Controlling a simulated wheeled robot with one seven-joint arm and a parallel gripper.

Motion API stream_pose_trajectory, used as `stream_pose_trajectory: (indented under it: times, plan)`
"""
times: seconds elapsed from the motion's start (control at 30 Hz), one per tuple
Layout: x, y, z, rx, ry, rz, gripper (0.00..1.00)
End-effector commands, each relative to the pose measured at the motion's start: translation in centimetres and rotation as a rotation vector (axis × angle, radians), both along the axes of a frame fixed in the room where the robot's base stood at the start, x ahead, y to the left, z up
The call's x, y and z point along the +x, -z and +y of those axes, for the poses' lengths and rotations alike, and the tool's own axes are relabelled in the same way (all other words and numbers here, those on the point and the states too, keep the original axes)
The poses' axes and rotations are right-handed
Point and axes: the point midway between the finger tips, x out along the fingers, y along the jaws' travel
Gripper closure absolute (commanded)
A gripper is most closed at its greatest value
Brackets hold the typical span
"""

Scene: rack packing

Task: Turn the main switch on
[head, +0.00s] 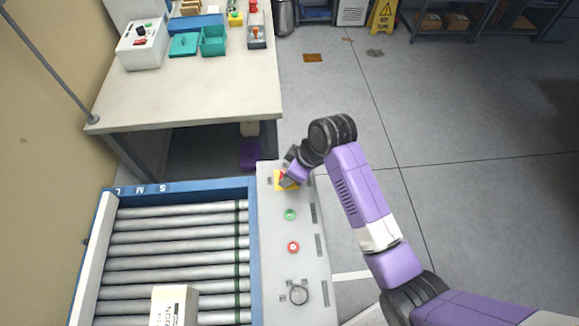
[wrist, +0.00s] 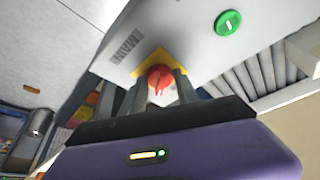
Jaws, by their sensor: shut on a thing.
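The main switch (wrist: 160,80) is a red rotary knob on a yellow plate, with a "MAIN" label beside it in the wrist view. It sits at the far end of the grey control panel (head: 272,232) in the head view, where its yellow plate (head: 280,184) shows. My gripper (wrist: 165,87) is at the switch, with its fingers on either side of the red knob, shut on it. In the head view my gripper (head: 288,180) partly covers the switch. The knob's exact turn position is hard to read.
A green button (head: 290,214), a red button (head: 293,247) and a round ring-like part (head: 299,295) line the panel nearer me. A roller conveyor (head: 252,215) with a white box (head: 174,305) lies left. A workbench (head: 190,100) stands beyond. Floor at right is clear.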

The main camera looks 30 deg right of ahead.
Motion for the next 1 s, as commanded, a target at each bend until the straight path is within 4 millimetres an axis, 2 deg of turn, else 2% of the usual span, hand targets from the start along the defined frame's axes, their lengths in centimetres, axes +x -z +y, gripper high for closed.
stream_pose_trajectory:
  times: [0.5, 0.8, 1.0]
  plan:
    - [-0.13, -0.06, 0.52, -0.001, 0.443, -0.002, 1.00]
    - [-0.09, -0.07, 0.57, 0.000, 0.595, -0.003, 1.00]
    - [-0.08, -0.06, 0.60, 0.001, 0.637, -0.003, 1.00]
